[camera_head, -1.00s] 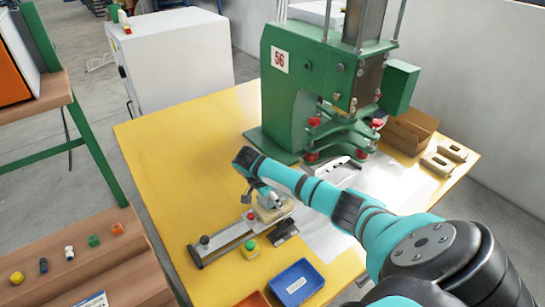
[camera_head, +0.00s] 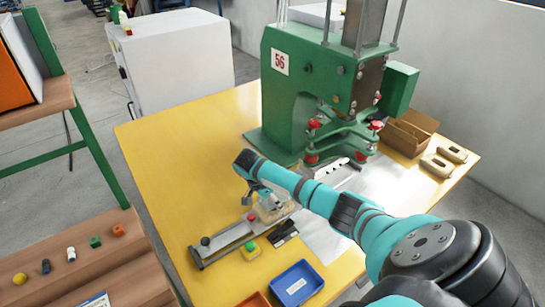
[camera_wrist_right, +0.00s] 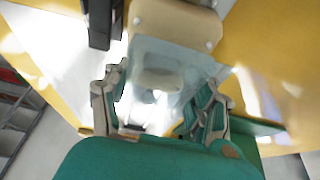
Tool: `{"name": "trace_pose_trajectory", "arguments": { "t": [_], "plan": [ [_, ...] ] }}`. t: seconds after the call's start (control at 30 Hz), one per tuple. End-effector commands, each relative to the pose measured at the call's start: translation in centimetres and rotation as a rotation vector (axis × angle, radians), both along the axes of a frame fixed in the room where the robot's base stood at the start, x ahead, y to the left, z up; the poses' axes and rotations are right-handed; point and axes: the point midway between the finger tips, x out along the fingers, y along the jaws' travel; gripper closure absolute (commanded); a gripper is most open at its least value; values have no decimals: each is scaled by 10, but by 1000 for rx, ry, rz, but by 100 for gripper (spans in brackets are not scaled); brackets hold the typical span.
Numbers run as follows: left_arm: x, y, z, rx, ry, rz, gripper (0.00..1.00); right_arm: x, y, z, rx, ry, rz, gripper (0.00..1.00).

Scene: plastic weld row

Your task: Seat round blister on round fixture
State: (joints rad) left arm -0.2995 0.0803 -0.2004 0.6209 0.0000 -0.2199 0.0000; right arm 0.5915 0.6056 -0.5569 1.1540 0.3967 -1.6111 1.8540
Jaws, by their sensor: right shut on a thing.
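My right gripper (camera_wrist_right: 165,88) is shut on a clear, nearly transparent blister (camera_wrist_right: 160,62) in the right wrist view. The blister's edges are faint, and it reaches up to a beige fixture block (camera_wrist_right: 175,22) at the top of that view. I cannot tell whether it touches or rests on the block. In the head view my right gripper (camera_head: 264,198) is low over the beige fixture (camera_head: 272,214), partly hiding it and the blister. My left gripper is not in view.
A green press (camera_head: 300,90) stands behind the fixture on the yellow table (camera_head: 170,165). A rail with black and red knobs (camera_head: 225,243), a yellow box with a green button (camera_head: 250,251) and a blue tray (camera_head: 297,284) lie in front. The table's left side is clear.

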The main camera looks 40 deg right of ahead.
Motion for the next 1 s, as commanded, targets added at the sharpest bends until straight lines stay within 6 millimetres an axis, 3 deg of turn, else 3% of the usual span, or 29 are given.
{"name": "trace_pose_trajectory", "arguments": {
  "t": [1.0],
  "plan": [
    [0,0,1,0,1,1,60,0,0,-4,0,0,-1,56]
  ]
}}
